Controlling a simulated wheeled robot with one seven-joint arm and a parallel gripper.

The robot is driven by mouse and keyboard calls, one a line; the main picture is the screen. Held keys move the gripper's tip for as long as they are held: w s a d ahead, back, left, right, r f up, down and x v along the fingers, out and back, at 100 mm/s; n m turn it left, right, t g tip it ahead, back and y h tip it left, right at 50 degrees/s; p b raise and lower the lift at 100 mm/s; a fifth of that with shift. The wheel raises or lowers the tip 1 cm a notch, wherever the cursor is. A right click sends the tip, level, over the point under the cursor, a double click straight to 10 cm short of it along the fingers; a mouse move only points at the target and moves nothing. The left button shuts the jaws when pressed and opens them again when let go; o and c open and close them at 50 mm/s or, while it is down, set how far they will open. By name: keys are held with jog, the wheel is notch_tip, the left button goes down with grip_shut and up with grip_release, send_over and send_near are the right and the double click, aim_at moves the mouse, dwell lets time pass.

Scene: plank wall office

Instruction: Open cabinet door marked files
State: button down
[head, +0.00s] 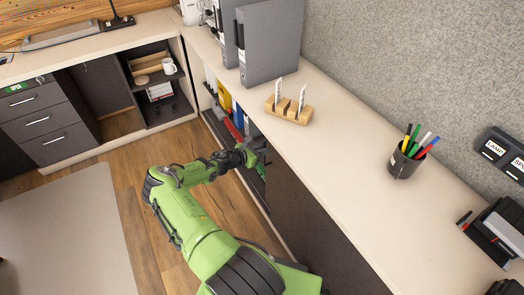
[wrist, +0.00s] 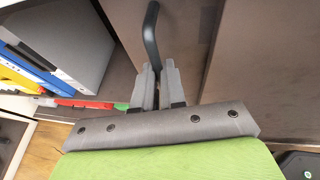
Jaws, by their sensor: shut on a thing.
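My gripper (wrist: 152,88) is shut on a black bar handle (wrist: 151,30) in the wrist view; the handle's upper part curves out above the fingertips. The handle is on a dark brown-grey cabinet door (wrist: 183,30). In the head view my gripper (head: 255,152) reaches the front of the cabinet under the long right counter, and my arm partly hides that front. A vertical edge separates the door from a dark panel to its right in the wrist view. I cannot read a "files" mark on the door, and cannot tell how far it stands open.
An open compartment holds several binders (wrist: 60,72), left of the door. The counter (head: 330,170) bears grey binders (head: 270,42), a wooden holder (head: 289,109) and a pen cup (head: 404,163). Drawers (head: 45,120) stand far left. A pale table (head: 70,235) is at lower left, with wooden floor between.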

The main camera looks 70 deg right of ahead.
jog(key=c, duration=1.2)
grip_release()
jog(key=shift+w, duration=0.1)
jog(key=p+v, duration=0.4)
jog(key=v, duration=1.1)
jog(key=shift+a, duration=0.3)
jog(key=shift+w, duration=0.15)
